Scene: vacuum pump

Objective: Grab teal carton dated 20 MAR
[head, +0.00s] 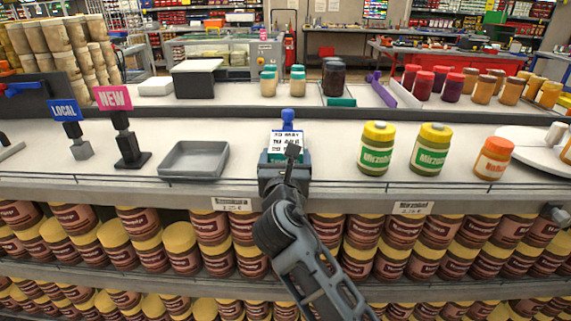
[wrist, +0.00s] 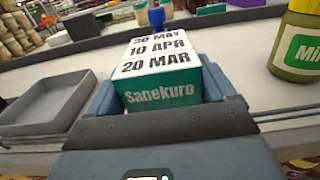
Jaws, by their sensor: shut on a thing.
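A teal carton (wrist: 160,94) with a white top reading 20 MAR and a "Sanekuro" front is nearest me in the wrist view. Behind it in a row are white tops reading 10 APR (wrist: 157,46) and 30 MAY (wrist: 158,34). In the head view the row stands near the shelf's front edge. My gripper (wrist: 163,78) is shut on the 20 MAR carton, one finger along each side. My gripper also shows in the head view (head: 287,157), partly hiding the cartons. How far the fingers reach along the cartons behind is unclear.
A blue-capped item (head: 287,117) stands right behind the row. A grey tray (head: 194,160) and a NEW sign (head: 113,98) are left. Yellow-lidded green jars (head: 376,150) and an orange jar (head: 492,160) stand right. Shelf surface between is clear.

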